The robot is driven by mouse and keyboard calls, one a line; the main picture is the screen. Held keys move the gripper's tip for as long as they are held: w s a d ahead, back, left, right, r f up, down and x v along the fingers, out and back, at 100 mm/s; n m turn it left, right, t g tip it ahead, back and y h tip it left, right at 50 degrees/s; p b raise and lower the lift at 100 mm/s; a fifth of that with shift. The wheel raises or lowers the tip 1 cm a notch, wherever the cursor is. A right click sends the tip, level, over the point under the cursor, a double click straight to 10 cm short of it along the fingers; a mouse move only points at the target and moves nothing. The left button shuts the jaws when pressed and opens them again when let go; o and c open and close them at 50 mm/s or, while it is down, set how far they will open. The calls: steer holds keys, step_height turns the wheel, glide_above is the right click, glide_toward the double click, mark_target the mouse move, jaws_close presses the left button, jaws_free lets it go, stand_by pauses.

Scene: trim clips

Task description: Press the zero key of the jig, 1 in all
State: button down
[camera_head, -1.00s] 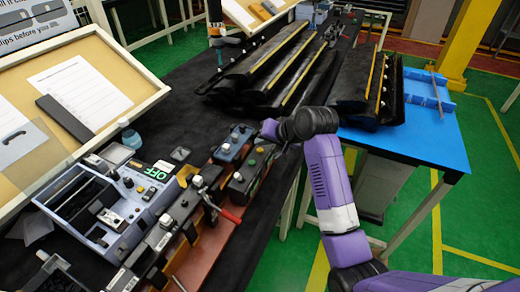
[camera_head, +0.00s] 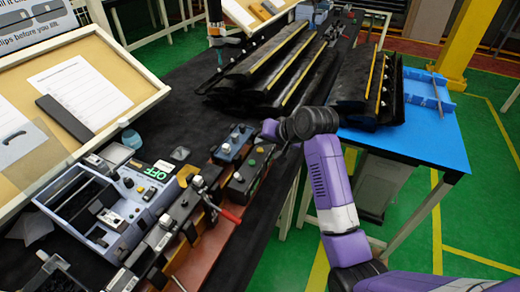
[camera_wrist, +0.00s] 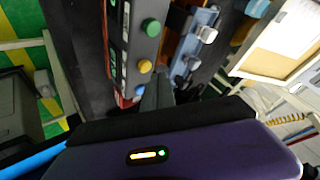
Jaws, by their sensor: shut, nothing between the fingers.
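The jig (camera_head: 205,235) is a long reddish-brown bed with black boxes, along the table's front edge in the head view. A dark box (camera_head: 243,188) at its far end carries a green button and a pale knob.
A grey-blue unit (camera_head: 105,212) with a green OFF display stands left of the jig. A red-handled clamp (camera_head: 228,215) sticks out on the jig's front side. Long dark trim pieces (camera_head: 270,65) lie beyond. A blue table (camera_head: 415,135) stands to the right.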

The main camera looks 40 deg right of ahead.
steer(key=shift+f, duration=0.1)
steer(key=shift+f, duration=0.35)
steer(key=shift+f, duration=0.45)
stand_by(0.7)
stand_by(0.3)
steer(key=shift+r+p, duration=0.9)
steer(key=shift+p, duration=0.1)
steer(key=shift+r, duration=0.1)
step_height(320, 180, up, 3)
steer(key=p, duration=0.3)
steer(key=shift+r, duration=0.9)
